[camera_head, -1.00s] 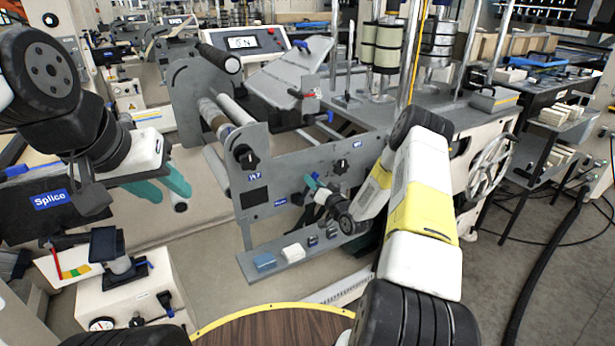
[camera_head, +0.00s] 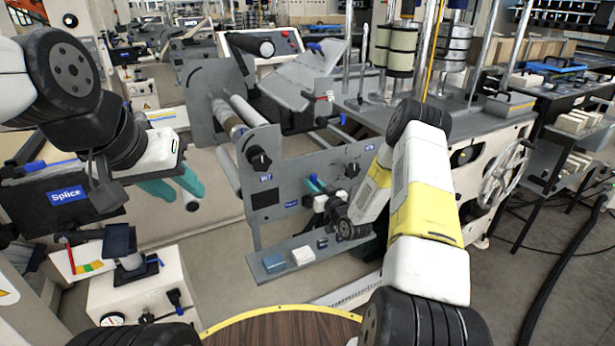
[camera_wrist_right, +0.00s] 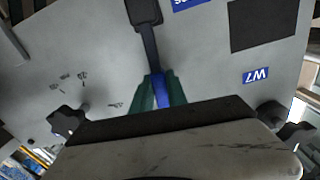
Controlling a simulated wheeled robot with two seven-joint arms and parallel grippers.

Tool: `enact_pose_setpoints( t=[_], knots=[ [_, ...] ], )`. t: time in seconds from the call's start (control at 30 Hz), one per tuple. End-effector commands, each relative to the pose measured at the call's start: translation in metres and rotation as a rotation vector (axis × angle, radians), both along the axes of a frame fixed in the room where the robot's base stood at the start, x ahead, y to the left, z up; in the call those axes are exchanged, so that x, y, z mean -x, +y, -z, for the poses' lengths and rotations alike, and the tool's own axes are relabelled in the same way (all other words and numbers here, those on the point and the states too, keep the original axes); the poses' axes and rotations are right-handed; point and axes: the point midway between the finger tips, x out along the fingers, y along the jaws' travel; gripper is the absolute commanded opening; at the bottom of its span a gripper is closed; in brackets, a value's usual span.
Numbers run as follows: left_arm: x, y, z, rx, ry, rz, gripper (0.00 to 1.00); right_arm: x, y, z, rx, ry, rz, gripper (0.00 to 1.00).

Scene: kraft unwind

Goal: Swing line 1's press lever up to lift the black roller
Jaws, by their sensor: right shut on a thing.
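My right gripper (camera_head: 315,186) is at the grey side panel (camera_head: 284,214) in the head view. In the right wrist view its teal fingers (camera_wrist_right: 160,92) are shut on the blue handle (camera_wrist_right: 163,93) of a lever. The lever's black arm (camera_wrist_right: 145,22) runs up that picture across the panel. The handle is mostly hidden by the fingers, and I cannot read a line number. My left gripper (camera_head: 176,188) is open and empty, in front of the left machine, away from the lever. I cannot tell which roller is the black one.
A black knob (camera_head: 258,159) is on the panel, left of my right gripper. A shelf (camera_head: 330,249) with small blocks runs below. A white-spoked handwheel (camera_head: 502,178) is at the right. A white box with a gauge (camera_head: 140,285) stands at lower left. Grey floor lies between.

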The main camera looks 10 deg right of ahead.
Motion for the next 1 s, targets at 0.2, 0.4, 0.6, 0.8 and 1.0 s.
enact_pose_setpoints(
  t=[0.2, 0.4, 0.6, 0.8, 1.0],
  knots=[
    [0.000, 0.000, 0.000, 0.000, 0.000, 0.000, 0.36, 0.001, 0.002, 0.002, 0.003, 0.004, -0.004, 0.00],
    [0.000, 0.000, 0.000, 0.000, 0.000, 0.000, 0.36, 0.001, 0.002, 0.002, 0.002, 0.004, -0.004, 0.40],
    [0.000, 0.000, 0.000, 0.000, 0.000, 0.000, 0.36, 0.001, 0.001, 0.001, 0.001, 0.003, -0.003, 0.40],
    [0.000, 0.000, 0.000, 0.000, 0.000, 0.000, 0.36, 0.006, -0.001, 0.001, 0.000, 0.003, -0.001, 0.40],
    [0.000, 0.000, 0.000, 0.000, 0.000, 0.000, 0.36, 0.036, -0.013, 0.001, 0.001, 0.005, 0.000, 0.40]
  ],
)
